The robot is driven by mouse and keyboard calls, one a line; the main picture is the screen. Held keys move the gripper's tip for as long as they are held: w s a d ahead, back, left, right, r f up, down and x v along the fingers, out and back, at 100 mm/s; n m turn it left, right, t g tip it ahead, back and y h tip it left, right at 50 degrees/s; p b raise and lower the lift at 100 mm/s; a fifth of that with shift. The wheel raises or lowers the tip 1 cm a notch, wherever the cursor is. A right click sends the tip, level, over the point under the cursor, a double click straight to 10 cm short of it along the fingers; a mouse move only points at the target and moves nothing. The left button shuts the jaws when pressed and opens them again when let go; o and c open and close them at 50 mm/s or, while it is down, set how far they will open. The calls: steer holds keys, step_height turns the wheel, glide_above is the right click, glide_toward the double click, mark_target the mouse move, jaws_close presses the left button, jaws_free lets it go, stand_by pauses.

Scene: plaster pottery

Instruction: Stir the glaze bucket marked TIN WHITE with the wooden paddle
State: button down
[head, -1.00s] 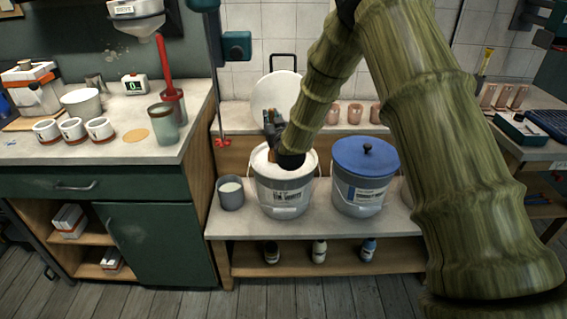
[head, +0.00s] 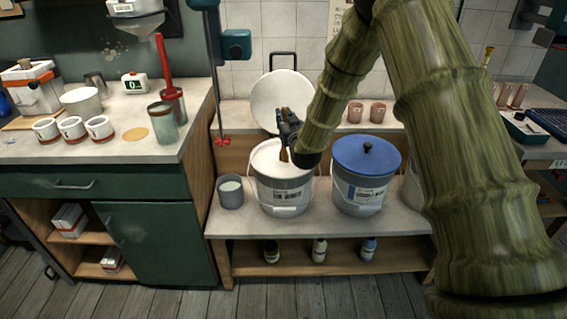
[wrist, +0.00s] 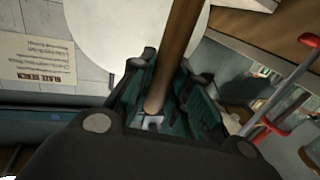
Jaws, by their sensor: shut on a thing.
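The TIN WHITE bucket (head: 283,190) stands open on the low bench, full of white glaze (head: 268,160). Its label is too blurred to read fully now. My gripper (head: 288,128) is above the bucket's far right part, shut on the wooden paddle (head: 283,155). The paddle's lower part shows just below the jaws over the white glaze; its lower end is hidden, seemingly in the glaze. In the wrist view, the paddle's brown shaft (wrist: 178,45) runs between the dark finger pads of my gripper (wrist: 165,95).
A blue-lidded bucket (head: 366,160) stands close on the right. A small grey pail (head: 230,193) stands close on the left. A white round disc (head: 265,100) leans behind the bucket. Pink cups (head: 377,112) stand on the back ledge. Red-tipped rod (head: 221,142) hangs at the left.

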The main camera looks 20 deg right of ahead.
steer(key=shift+w, duration=0.2)
stand_by(0.4)
steer(key=shift+r+p, duration=2.35)
steer(key=shift+r, duration=2.65)
